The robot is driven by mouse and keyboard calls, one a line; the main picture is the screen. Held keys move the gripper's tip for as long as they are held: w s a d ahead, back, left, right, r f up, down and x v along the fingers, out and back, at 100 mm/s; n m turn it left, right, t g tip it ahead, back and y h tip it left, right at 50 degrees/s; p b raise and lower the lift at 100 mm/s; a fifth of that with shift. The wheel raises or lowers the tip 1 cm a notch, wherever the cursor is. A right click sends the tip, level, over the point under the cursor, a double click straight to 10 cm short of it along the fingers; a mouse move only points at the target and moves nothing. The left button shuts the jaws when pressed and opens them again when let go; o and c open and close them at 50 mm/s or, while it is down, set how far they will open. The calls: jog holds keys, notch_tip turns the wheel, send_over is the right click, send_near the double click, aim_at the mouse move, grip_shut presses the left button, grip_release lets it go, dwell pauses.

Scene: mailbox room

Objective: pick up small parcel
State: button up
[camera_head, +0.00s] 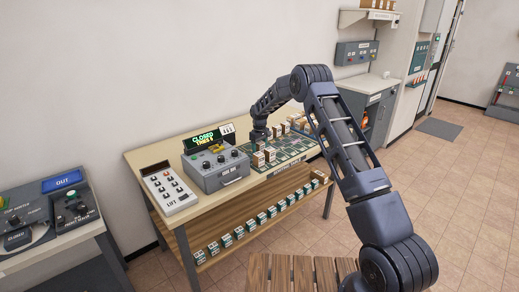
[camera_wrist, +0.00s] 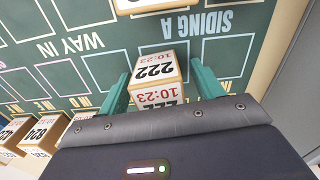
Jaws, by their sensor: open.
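A small cream box with tan edges (camera_wrist: 155,72), marked "222" and "10:23", stands between the two teal fingers of my gripper (camera_wrist: 164,84) in the wrist view. The fingers are apart, one on each side of the box; I cannot tell whether either touches it. Its lower part is hidden by my gripper body. No label names a small parcel, so I cannot tell whether this box is it. In the head view my gripper (camera_head: 260,136) is low over the green marked board (camera_head: 291,148), and its fingers are too small to make out.
Similar boxes (camera_wrist: 45,133) stand at the lower left of the wrist view, and another box (camera_wrist: 150,4) at its top. In the head view, a grey control box (camera_head: 217,170) and a white switch panel (camera_head: 168,190) stand left of the board. A lower shelf (camera_head: 262,215) holds several small boxes.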

jog(key=shift+f, duration=0.1)
jog(key=shift+c, duration=0.5)
jog(key=c, duration=1)
